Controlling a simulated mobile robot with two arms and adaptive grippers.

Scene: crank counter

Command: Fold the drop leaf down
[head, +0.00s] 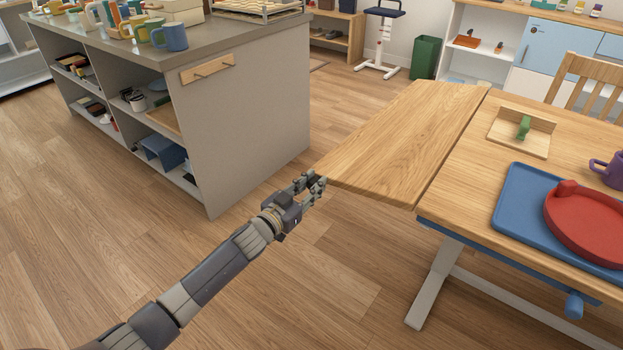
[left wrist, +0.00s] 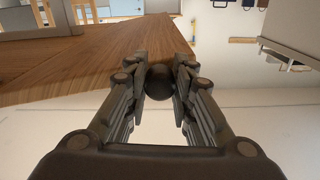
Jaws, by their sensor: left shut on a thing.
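The wooden drop leaf (head: 410,135) extends out from the left side of the wooden table (head: 465,185), raised and roughly level with its top; I cannot tell whether it tilts slightly. A narrow seam runs between them. My left gripper (head: 317,183) is at the leaf's near outer corner. In the left wrist view, my left gripper (left wrist: 160,65) is shut on a dark round knob (left wrist: 159,82) at the edge of the leaf (left wrist: 95,60). The fingers hide part of the knob. My right gripper is in neither view.
A blue tray (head: 510,205) with a red dish (head: 590,222), a wooden holder with a green handle (head: 524,128) and a purple mug (head: 608,170) stand on the table. A grey counter (head: 245,120) stands to the left. The floor between is clear. A blue crank handle (head: 574,304) hangs below the table.

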